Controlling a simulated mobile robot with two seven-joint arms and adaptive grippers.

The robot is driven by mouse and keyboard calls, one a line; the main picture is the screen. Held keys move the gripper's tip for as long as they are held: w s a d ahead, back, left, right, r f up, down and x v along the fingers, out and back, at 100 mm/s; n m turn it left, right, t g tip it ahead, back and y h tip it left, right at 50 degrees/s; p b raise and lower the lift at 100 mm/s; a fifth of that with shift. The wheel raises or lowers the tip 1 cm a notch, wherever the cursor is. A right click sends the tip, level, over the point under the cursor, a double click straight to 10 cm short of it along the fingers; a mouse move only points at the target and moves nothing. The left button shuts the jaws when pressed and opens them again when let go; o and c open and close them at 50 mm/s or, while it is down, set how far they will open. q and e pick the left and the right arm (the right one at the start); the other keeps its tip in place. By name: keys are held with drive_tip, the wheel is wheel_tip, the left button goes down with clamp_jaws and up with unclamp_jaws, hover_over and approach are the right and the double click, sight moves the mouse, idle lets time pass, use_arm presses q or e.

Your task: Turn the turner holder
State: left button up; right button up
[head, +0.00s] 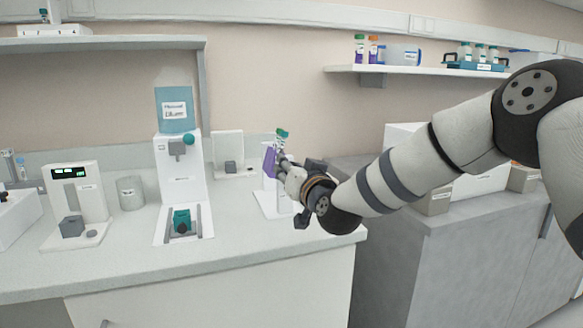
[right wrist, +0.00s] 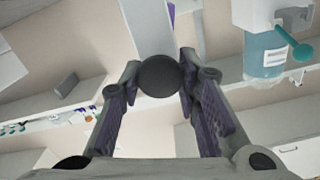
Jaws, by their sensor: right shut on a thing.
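A white stand (head: 275,206) is at the right end of the light counter in the head view. My right gripper (head: 277,160) reaches it from the right and hides much of its upper part. A green-topped piece (head: 282,133) shows just above the gripper. In the right wrist view my right gripper's purple-padded fingers are shut on a dark round piece (right wrist: 160,76), in front of a white upright (right wrist: 148,25). I take this dark piece for the turner holder; its turn angle cannot be told. My left gripper is not in view.
A white dispenser (head: 180,185) with a blue bottle (head: 175,110) stands left of the stand. A metal cup (head: 131,192) and a device with a green display (head: 74,190) are farther left. A grey cabinet (head: 400,250) is at right. The counter's front strip is clear.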

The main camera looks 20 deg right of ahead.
drive_tip(key=shift+m, duration=1.7)
drive_tip(key=shift+f+m+p, duration=0.15)
drive_tip(key=shift+m+p, duration=0.15)
drive_tip(key=shift+m, duration=1.4)
drive_tip(key=shift+d+f+m, duration=0.1)
drive_tip(key=shift+m, duration=3.2)
drive_tip(key=shift+f+m+b, duration=0.1)
drive_tip(key=shift+m+b, duration=0.4)
drive_tip(key=shift+m, duration=1.2)
drive_tip(key=shift+m+b, duration=0.4)
drive_tip(key=shift+m, duration=1.3)
drive_tip(key=shift+f+m+b, duration=0.1)
drive_tip(key=shift+m+b, duration=0.8)
drive_tip(key=shift+m, duration=1.6)
use_arm(q)
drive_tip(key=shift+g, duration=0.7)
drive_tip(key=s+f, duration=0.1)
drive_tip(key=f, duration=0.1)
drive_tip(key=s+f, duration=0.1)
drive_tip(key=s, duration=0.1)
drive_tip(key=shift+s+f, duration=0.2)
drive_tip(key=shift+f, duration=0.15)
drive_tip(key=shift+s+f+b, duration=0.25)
drive_tip(key=shift+b, duration=0.05)
use_arm(e)
drive_tip(key=shift+r+m, duration=0.2)
drive_tip(key=shift+m, duration=0.7)
